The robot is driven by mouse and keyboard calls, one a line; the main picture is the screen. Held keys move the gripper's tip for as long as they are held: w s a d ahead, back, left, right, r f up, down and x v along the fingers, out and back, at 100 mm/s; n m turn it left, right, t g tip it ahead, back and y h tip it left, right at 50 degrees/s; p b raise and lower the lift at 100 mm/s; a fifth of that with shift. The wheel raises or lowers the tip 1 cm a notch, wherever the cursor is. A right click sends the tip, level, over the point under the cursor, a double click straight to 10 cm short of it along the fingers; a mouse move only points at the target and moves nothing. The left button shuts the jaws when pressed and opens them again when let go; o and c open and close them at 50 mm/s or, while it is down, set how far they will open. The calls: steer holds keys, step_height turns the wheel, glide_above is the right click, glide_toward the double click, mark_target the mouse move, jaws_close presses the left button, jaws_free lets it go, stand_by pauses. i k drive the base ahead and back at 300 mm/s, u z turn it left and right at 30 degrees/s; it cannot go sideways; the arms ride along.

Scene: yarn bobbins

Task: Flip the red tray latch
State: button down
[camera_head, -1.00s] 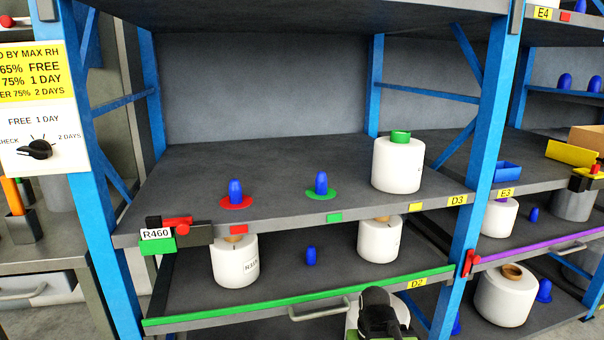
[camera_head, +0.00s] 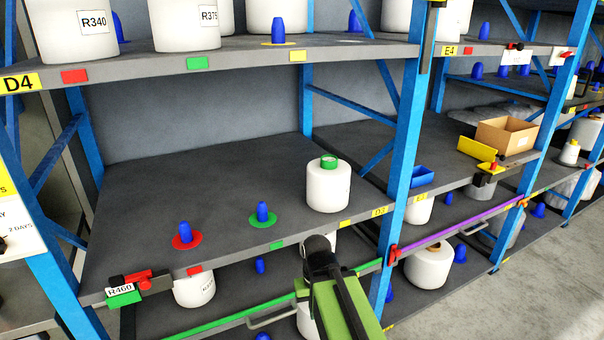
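A red latch (camera_head: 394,253) sits on the blue upright where the green-edged tray front (camera_head: 225,314) meets the purple-edged tray front (camera_head: 455,224). A second red-orange latch (camera_head: 522,203) is near the right end of the purple edge. A red piece (camera_head: 138,281) on a black mount sits above the green R460 tag at the left shelf end. My green and black arm rises from the bottom, left of the middle red latch and apart from it in the picture. No gripper fingers show.
A white bobbin with a green top (camera_head: 328,186) stands on the shelf (camera_head: 190,170). Blue pegs stand on red (camera_head: 186,236) and green (camera_head: 262,214) discs. A cardboard box (camera_head: 506,136) is at right. Blue uprights (camera_head: 399,150) divide the bays. Clear floor (camera_head: 530,275) is at lower right.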

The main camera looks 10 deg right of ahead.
mark_target(394, 252)
steer(key=u, duration=0.25)
steer(key=k, duration=0.1)
steer(key=z, duration=2.85)
steer(key=i, duration=0.9)
steer(key=u, duration=3.35)
steer(key=i, duration=0.55)
steer(key=z, duration=0.2)
